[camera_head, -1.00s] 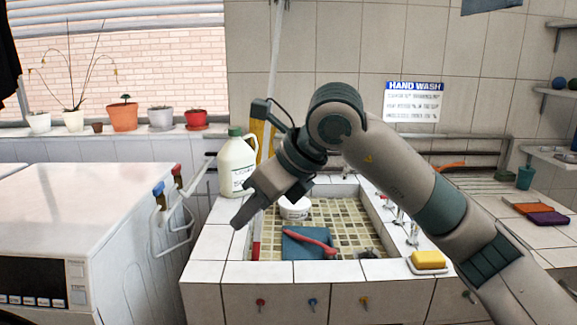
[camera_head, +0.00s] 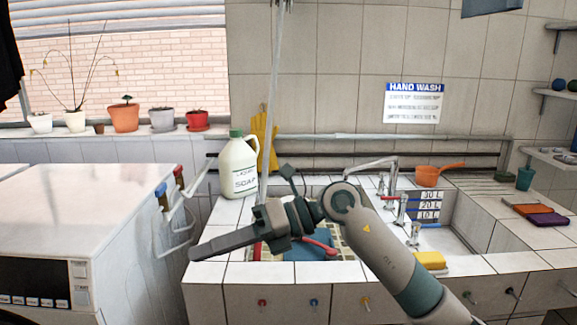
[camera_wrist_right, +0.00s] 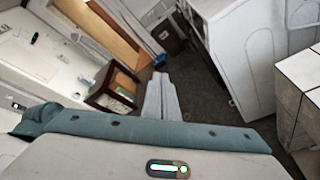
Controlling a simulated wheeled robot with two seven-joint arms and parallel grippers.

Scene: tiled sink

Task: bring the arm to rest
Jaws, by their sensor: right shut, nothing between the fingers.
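My right gripper (camera_head: 193,255) shows in the head view in front of the sink's left front edge, pointing left. Its fingers are shut with nothing between them. In the right wrist view its closed fingers (camera_wrist_right: 161,98) stand over a dark floor, clear of other things. My right arm comes in from the lower right and covers part of the tiled basin. My left gripper does not show.
A soap jug (camera_head: 239,165) stands on the tiled counter behind my gripper. A white machine (camera_head: 75,230) is to the left. A blue cloth (camera_head: 308,246) and red brush (camera_head: 322,246) lie in the basin. A yellow sponge (camera_head: 430,260) sits right of my arm.

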